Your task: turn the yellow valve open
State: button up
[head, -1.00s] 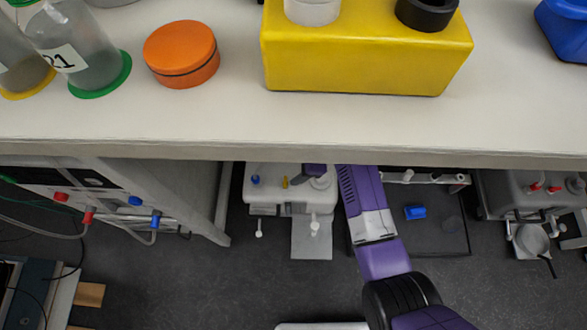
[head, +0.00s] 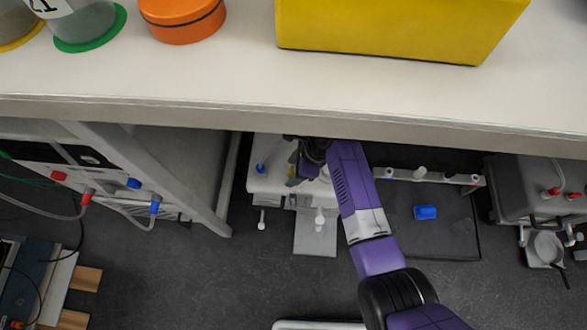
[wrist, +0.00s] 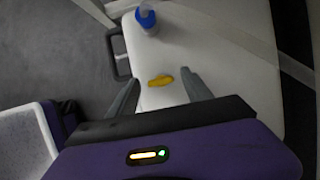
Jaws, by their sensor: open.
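The yellow valve (wrist: 160,80) is a small handle on the top of a white unit (wrist: 240,45). In the wrist view it lies between the tips of my open gripper (wrist: 161,76), with a gap on both sides. I cannot tell how far below the fingertips it is. In the head view the white unit (head: 263,186) stands under the bench, and only a bit of the yellow valve (head: 292,173) shows beside my dark gripper (head: 306,160). A blue valve (wrist: 146,18) sits on the same unit, also seen in the head view (head: 261,168).
The white bench edge (head: 300,125) overhangs my arm. A slanted panel (head: 185,180) is left of the unit. On the right are a dark tray (head: 450,225) with a blue piece (head: 425,212) and another grey unit (head: 520,190). Open floor lies in front.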

grip_shut()
jog(key=shift+r+n, duration=0.1)
jog(key=shift+n, duration=0.2)
jog(key=n+g+p, duration=0.1)
jog(key=n, duration=0.1)
jog(key=shift+w+n+p, duration=0.1)
jog(key=shift+n+p, duration=0.3)
jog(key=n+g, duration=0.1)
jog(key=n, duration=0.1)
jog(key=n+g, duration=0.1)
jog(key=n, duration=0.1)
jog(key=shift+w+n+h+b, duration=0.1)
jog(key=shift+n+h+b, duration=0.2)
jog(key=shift+h, duration=0.1)
jog(key=n+b, duration=0.1)
jog(key=n, duration=0.1)
jog(key=n+g+h+b, duration=0.1)
jog(key=n, duration=0.1)
jog(key=shift+w+a+f, duration=0.1)
jog(key=shift+a+f, duration=0.05)
jog(key=shift+f, duration=0.05)
jog(key=n+h+b, duration=0.1)
jog(key=n, duration=0.2)
jog(key=n+h+b, duration=0.1)
jog(key=n, duration=0.2)
jog(key=shift+a+r+g+b, duration=0.1)
jog(key=shift+g+b, duration=0.2)
jog(key=shift+b, duration=0.1)
jog(key=shift+h, duration=0.3)
